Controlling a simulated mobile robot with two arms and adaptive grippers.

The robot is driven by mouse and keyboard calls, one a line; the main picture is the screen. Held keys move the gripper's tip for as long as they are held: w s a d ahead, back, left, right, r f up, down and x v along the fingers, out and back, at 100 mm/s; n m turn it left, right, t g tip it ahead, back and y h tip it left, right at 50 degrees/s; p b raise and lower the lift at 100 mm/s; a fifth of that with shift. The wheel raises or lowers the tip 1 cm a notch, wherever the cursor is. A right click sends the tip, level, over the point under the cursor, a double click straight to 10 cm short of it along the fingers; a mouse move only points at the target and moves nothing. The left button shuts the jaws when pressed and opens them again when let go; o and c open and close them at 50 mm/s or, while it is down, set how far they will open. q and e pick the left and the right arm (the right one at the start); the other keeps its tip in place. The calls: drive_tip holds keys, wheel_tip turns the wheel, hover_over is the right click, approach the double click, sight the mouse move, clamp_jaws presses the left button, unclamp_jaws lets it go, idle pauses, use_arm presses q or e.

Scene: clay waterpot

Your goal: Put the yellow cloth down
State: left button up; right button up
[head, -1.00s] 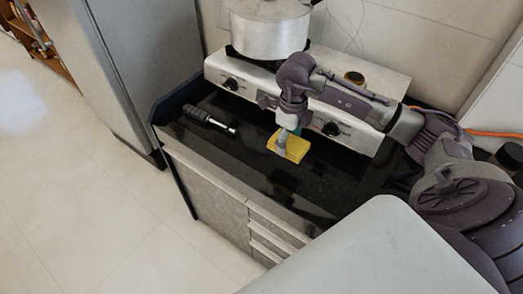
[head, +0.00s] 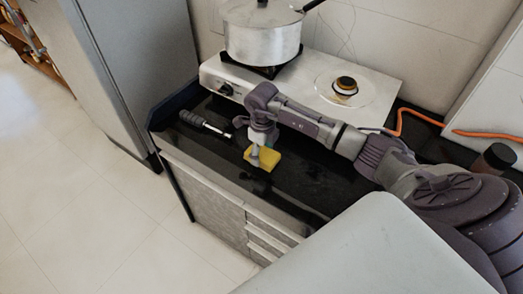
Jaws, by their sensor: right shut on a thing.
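The yellow cloth (head: 268,160) is a small, thick yellow block shape in the middle of the head view, above or on the black countertop (head: 310,180) near its front edge. My right gripper (head: 256,153) points down and is shut on the cloth at its left side. I cannot tell whether the cloth's underside touches the counter. My left gripper is not in view.
A screwdriver-like tool with a dark handle (head: 205,123) lies left of the cloth. A stove (head: 305,85) with a metal pot (head: 262,35) stands behind. A dark jar (head: 495,158) and an orange hose (head: 420,116) are at the right. Counter right of the cloth is clear.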

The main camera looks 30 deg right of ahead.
sight(262, 154)
drive_tip(key=o, duration=0.6)
drive_tip(key=shift+f, duration=0.15)
drive_tip(key=shift+c, duration=0.2)
drive_tip(key=o, duration=0.5)
drive_tip(key=shift+c, duration=0.2)
drive_tip(key=shift+s, duration=0.1)
drive_tip(key=shift+r, duration=0.5)
use_arm(q)
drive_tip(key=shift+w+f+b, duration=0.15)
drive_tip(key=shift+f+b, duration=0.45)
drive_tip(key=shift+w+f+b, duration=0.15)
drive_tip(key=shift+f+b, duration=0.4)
drive_tip(key=shift+b, duration=0.05)
use_arm(e)
wheel_tip(262, 154, up, 12)
drive_tip(key=shift+f, duration=0.25)
